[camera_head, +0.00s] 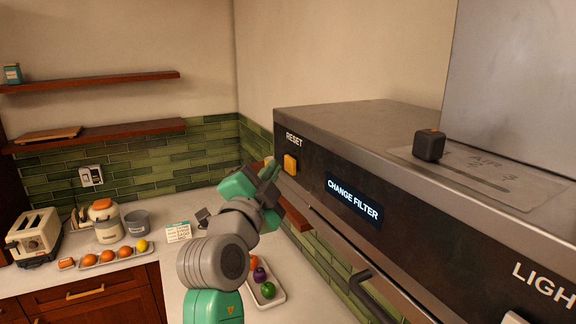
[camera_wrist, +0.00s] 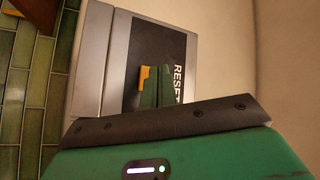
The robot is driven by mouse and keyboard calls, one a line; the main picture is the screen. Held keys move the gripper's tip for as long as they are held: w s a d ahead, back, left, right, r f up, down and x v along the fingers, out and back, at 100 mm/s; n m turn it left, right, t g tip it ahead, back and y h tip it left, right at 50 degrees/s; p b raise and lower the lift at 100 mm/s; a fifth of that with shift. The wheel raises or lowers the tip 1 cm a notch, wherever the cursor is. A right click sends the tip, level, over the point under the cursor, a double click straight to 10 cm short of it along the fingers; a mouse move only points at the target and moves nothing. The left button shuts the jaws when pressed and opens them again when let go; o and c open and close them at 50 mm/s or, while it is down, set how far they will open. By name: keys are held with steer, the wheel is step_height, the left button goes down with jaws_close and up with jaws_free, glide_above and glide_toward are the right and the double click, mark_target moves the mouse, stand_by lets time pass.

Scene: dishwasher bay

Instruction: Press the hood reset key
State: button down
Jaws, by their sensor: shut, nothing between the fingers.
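The orange reset key (camera_head: 290,165) is on the dark front panel of the hood (camera_head: 320,178), just below the white RESET label (camera_head: 294,139). My gripper (camera_head: 270,170) is shut and empty, with its tips just left of the key in the head view. In the wrist view the key (camera_wrist: 143,76) shows beside my green fingers (camera_wrist: 157,86), which cover part of it. I cannot tell whether the tips touch the key. The hood's display (camera_head: 353,199) is lit and reads CHANGE FILTER.
A dark bar handle (camera_head: 369,291) sticks out below the panel. A small black box (camera_head: 429,146) sits on the hood top. The counter below holds a tray of vegetables (camera_head: 266,289), a toaster (camera_head: 35,236) and jars. Wooden shelves hang on the left wall.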

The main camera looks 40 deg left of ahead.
steer(key=shift+w, duration=0.15)
steer(key=shift+w+d, duration=0.2)
steer(key=shift+w, duration=0.05)
steer(key=shift+w+d+b, duration=0.25)
steer(key=shift+w+b, duration=0.05)
steer(key=shift+w, duration=0.1)
stand_by(1.0)
steer(key=shift+s+a+b, duration=0.4)
steer(key=shift+s, duration=0.35)
steer(key=shift+s, duration=0.1)
steer(key=s+a+b, duration=0.1)
steer(key=s, duration=0.1)
steer(key=s+a, duration=0.1)
steer(key=s, duration=0.1)
steer(key=shift+s+a+b, duration=0.15)
steer(key=shift+a+b, duration=0.05)
steer(key=shift+b, duration=0.2)
stand_by(0.5)
